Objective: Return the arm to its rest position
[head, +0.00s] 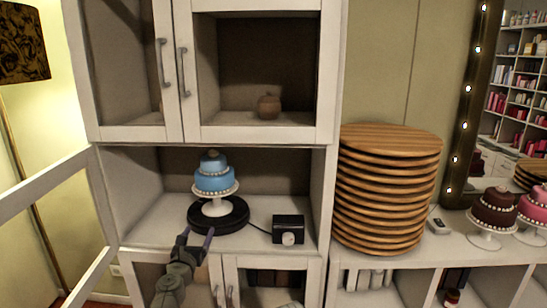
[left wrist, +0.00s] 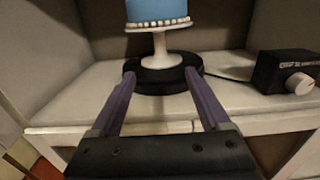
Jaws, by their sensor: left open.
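My left gripper (head: 197,239) is open and empty just in front of the cabinet shelf. In the left wrist view its two purple fingers (left wrist: 160,88) point toward the black turntable (left wrist: 152,79) with a gap between them. The turntable also shows in the head view (head: 236,222). A blue tiered cake (head: 214,176) stands upright on a white cake stand (head: 215,207) on the turntable. Whether the fingertips touch the turntable's edge I cannot tell. My right gripper is not in view.
A black control box (head: 288,229) with a knob sits right of the turntable, joined by a cable. A tall stack of wooden boards (head: 386,190) stands on the right counter, with brown (head: 494,209) and pink cakes (head: 535,207) beyond. An open cabinet door (head: 45,186) is at left.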

